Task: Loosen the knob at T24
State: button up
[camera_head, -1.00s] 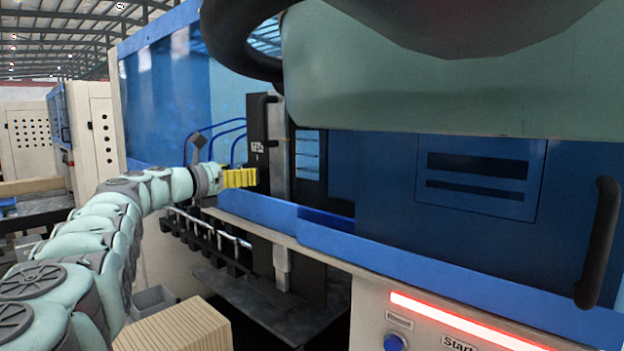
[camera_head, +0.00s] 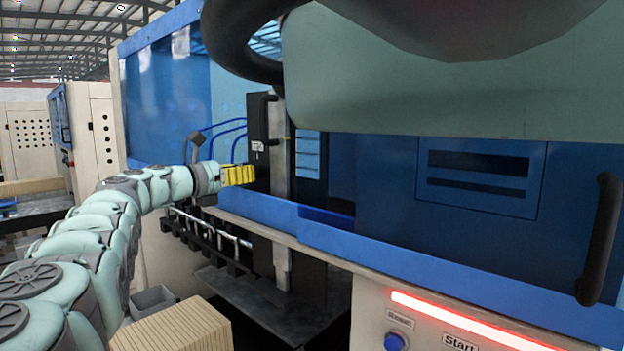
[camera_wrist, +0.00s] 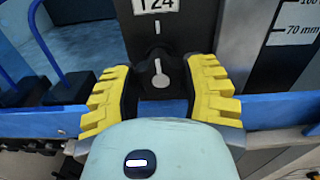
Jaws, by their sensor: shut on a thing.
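The T24 label (camera_wrist: 156,4) is on a dark upright block (camera_wrist: 158,32) in the wrist view. Below the label is a black knob (camera_wrist: 160,72) with a white pointer line, which lies roughly in line with a white mark on the block above it. My gripper (camera_wrist: 161,90) has yellow ribbed fingers, one on each side of the knob, shut on it. The head view also shows my yellow gripper (camera_head: 238,175) at the dark block (camera_head: 258,135); there the knob is hidden behind the fingers.
A scale plate (camera_wrist: 290,40) with a 70 mm mark stands right of the block. A blue rail (camera_head: 262,212) runs below my gripper. A black handle (camera_head: 600,240) is at the far right. A pale ridged box (camera_head: 172,328) is at the bottom left.

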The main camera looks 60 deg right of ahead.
jog(key=n, duration=0.4)
jog(key=o, duration=1.3)
jog(key=shift+d, duration=0.1)
jog(key=shift+c, duration=0.2)
jog(key=shift+b, duration=0.35)
